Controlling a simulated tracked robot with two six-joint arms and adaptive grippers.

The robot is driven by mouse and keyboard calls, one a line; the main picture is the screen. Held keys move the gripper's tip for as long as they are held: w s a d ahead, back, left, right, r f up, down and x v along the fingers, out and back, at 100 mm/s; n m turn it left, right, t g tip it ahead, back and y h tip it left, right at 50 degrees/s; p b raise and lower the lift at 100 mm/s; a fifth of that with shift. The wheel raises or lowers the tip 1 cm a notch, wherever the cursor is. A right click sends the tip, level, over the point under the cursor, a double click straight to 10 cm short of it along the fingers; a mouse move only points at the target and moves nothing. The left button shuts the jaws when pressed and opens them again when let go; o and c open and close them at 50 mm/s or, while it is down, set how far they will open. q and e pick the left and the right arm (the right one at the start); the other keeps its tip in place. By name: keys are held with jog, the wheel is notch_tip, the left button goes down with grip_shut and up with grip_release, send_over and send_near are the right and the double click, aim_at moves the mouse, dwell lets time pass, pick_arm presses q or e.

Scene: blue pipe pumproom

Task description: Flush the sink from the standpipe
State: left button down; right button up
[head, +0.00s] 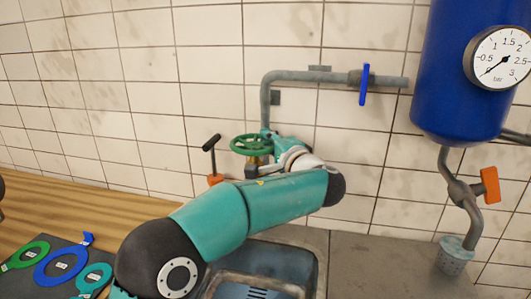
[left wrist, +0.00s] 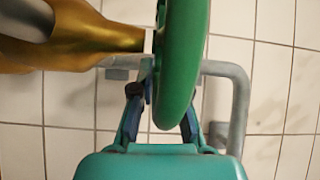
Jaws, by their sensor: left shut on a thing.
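The standpipe (head: 266,100) is a grey pipe on the tiled wall that bends right at the top; it also shows in the left wrist view (left wrist: 238,110). A green handwheel (head: 248,142) sits on a brass valve body (head: 252,171) near its foot. In the left wrist view the wheel (left wrist: 180,60) is edge-on between my left fingers. My left gripper (left wrist: 163,108) is shut on its rim. The brass body (left wrist: 75,35) is at upper left there. The sink (head: 318,262) lies below, partly hidden by my left arm. My right gripper is not in view.
A blue lever (head: 364,84) is on the upper pipe. A blue tank (head: 440,80) with a gauge (head: 500,57) hangs right, above an orange-handled valve (head: 489,184). A black T-handle (head: 210,142) stands left of the wheel. Ring tags (head: 62,264) lie on a dark mat at lower left.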

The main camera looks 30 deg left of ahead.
aim_at(270, 150)
pick_arm(q)
jog(key=m+t+h+b, duration=0.1)
jog(key=h+b, duration=0.1)
jog(key=b, duration=0.1)
jog(key=s+d+m+t+h+b, duration=0.1)
jog(key=m+t+h+b, duration=0.1)
jog(key=b, duration=0.1)
jog(key=f+m+t+h+b, duration=0.1)
jog(key=m+t+h+b, duration=0.1)
jog(key=b, duration=0.1)
jog(key=shift+s+d+f+h, duration=0.1)
jog(key=shift+s+d+h, duration=0.1)
jog(key=shift+d+h, duration=0.15)
jog(key=shift+s+d+m+t+h+b, duration=0.15)
jog(key=shift+m+t+h+b, duration=0.2)
jog(key=shift+m+h, duration=0.2)
jog(key=shift+s+d+m+t+h+b, duration=0.1)
jog(key=shift+m+t+h+b, duration=0.1)
jog(key=shift+m+t+h, duration=0.3)
jog(key=shift+s+d+r+m+h+b, duration=0.1)
jog(key=shift+s+r+m+h+b, duration=0.1)
jog(key=shift+m+h, duration=0.65)
jog(key=shift+s+d+r+m+h+b, duration=0.15)
jog(key=shift+m+h, duration=0.25)
jog(key=shift+h, duration=0.85)
jog(key=shift+s+t, duration=0.1)
jog(key=shift+t, duration=0.15)
